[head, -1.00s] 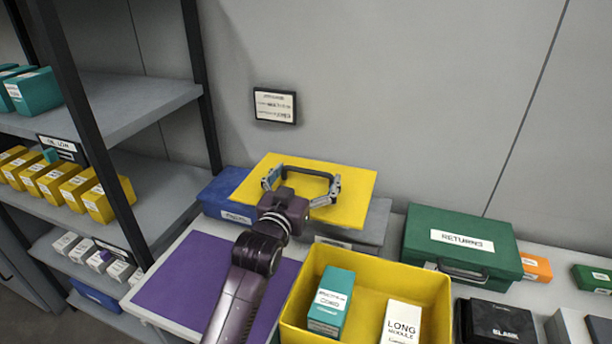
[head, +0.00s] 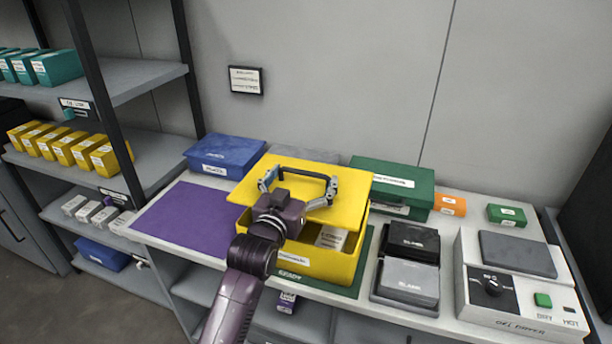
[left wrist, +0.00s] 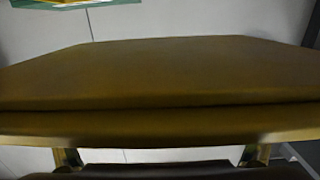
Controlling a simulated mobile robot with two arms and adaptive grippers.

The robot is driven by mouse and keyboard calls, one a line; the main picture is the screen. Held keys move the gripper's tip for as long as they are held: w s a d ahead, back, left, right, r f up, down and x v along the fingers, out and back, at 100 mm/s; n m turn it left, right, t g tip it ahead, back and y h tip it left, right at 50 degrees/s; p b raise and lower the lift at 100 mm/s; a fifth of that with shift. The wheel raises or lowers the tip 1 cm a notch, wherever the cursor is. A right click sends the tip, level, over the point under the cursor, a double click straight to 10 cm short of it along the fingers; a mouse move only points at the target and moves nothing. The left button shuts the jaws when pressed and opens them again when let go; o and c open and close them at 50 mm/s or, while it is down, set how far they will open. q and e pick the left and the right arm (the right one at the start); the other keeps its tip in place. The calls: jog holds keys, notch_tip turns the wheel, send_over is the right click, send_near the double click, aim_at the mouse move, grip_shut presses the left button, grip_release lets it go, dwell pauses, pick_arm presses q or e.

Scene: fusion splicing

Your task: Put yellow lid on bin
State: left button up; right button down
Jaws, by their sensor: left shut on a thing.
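The yellow lid (head: 350,192) is in my left gripper (head: 300,184), whose fingers hold the dark handle on its top. The lid hangs above the yellow bin (head: 318,263), covering its rear and left from this view. A gap shows between lid and bin at the front right, with a white box (head: 331,238) inside the bin. In the left wrist view the lid (left wrist: 160,75) fills most of the picture. The bin stands on a dark green mat marked READY (head: 290,275). Whether the lid touches the rim anywhere is hidden. My right gripper is not in view.
A purple mat (head: 185,220) lies clear to the left. A blue case (head: 225,152) and a green case (head: 410,178) stand behind. Black and grey boxes (head: 408,282) and a white device with knob (head: 520,285) are at right. Shelves stand at left.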

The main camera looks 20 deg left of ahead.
aim_at(307, 191)
pick_arm(q)
jog(key=shift+s+d+f+b, duration=0.15)
jog(key=shift+f+b, duration=0.25)
jog(key=shift+s+d+f+b, duration=0.1)
jog(key=shift+d+f+b, duration=0.05)
jog(key=shift+f+b, duration=0.25)
notch_tip(307, 191, down, 2)
jog(key=shift+f+b, duration=0.15)
jog(key=shift+b, duration=0.95)
jog(key=shift+f, duration=0.35)
jog(key=shift+f+b, duration=0.3)
jog(key=shift+f, duration=0.15)
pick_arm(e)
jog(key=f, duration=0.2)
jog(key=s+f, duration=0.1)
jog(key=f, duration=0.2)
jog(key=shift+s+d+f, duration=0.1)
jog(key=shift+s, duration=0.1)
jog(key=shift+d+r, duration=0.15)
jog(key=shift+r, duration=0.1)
